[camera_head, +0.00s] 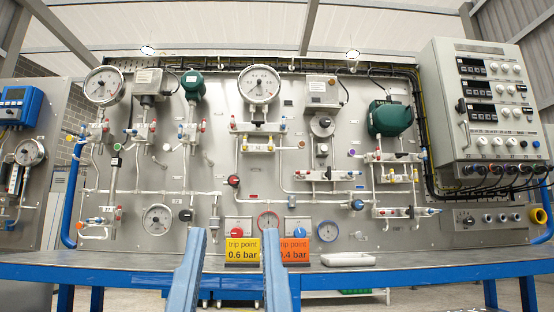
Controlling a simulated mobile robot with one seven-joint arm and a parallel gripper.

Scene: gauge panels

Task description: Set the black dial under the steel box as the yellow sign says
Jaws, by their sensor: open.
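A grey steel box (322,91) is mounted right of the large middle gauge on the panel. A round dial (322,125) with a dark centre and a pale rim sits just below it. Its setting is too small to read. The yellow sign (242,251) stands at the bench's back edge and reads "trip point 0.6 bar". My gripper (233,232) is at the bottom centre, its two blue-grey fingers apart and nothing seen between them but the view of the sign and panel. It is well below and left of the dial in the picture.
An orange sign (295,251) reads "trip point 0.4 bar", partly behind a finger. The blue-edged bench (420,268) crosses the front, with a pale tray (347,259) on it. Pipes, valves, gauges and a green housing (390,118) crowd the panel around the dial.

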